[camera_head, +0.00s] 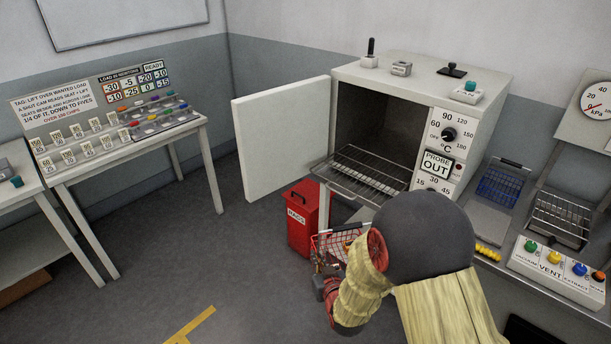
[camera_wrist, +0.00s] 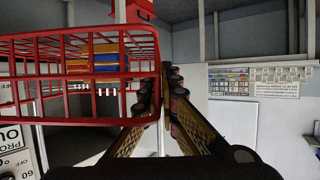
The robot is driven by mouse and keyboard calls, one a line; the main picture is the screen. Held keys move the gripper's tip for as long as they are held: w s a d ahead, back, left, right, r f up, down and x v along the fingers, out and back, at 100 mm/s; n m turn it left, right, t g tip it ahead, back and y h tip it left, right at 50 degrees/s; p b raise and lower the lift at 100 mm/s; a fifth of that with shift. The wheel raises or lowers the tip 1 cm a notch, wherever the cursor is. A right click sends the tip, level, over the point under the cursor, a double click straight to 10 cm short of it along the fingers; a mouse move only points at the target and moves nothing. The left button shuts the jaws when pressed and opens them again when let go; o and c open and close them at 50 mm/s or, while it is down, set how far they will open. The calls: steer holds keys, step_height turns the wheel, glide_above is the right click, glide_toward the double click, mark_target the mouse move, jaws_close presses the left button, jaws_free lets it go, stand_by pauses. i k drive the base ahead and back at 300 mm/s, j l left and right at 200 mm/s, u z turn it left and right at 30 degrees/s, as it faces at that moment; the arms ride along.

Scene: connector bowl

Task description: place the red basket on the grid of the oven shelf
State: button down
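The red wire basket (camera_head: 329,244) is in front of the oven, low beside the red bin, partly hidden by my arm. It fills the upper left of the wrist view (camera_wrist: 62,119), with yellow, red and blue pieces showing through its bars. My gripper (camera_head: 328,268) is at the basket's near side. In the wrist view its fingers (camera_wrist: 163,90) are close together on either side of the basket's end wall, shut on it. The oven (camera_head: 405,75) has its door (camera_head: 283,137) open to the left. Its wire grid shelf (camera_head: 362,178) is pulled partly out and looks empty.
A red bin marked RAGS (camera_head: 299,219) stands on the floor beside the oven. The bench at right carries a blue basket (camera_head: 500,187), a wire rack (camera_head: 560,217) and a vent button box (camera_head: 555,270). A table with weights (camera_head: 120,140) is at left. Floor between is clear.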

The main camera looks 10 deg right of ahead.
mark_target(364, 178)
steer(key=l+u, duration=0.35)
steer(key=i+l+u, duration=0.1)
steer(key=l+u, duration=0.55)
steer(key=j, duration=0.1)
